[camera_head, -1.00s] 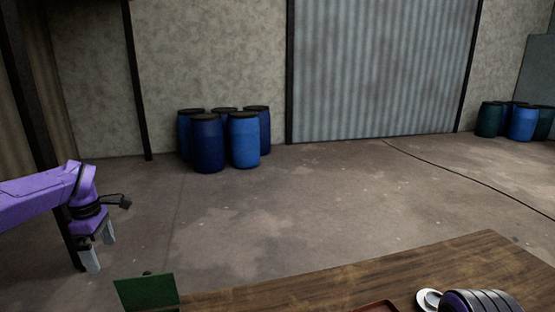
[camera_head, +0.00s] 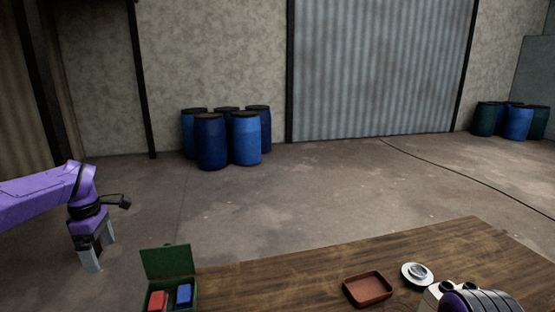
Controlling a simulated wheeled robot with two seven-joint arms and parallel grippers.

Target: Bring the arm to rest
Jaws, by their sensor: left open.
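My left gripper (camera_head: 99,248), on its purple arm, is at the left side of the head view. Its two pale fingers point down, are apart, and nothing shows between them. It is over bare floor, left of the wooden table (camera_head: 290,285) and apart from it in the picture.
An open green box (camera_head: 167,262) with a red block (camera_head: 157,300) and a blue block (camera_head: 184,294) is at the table's left. A brown tray (camera_head: 368,288) and a white round dish (camera_head: 417,273) are at its right. Blue barrels (camera_head: 246,138) stand by the wall.

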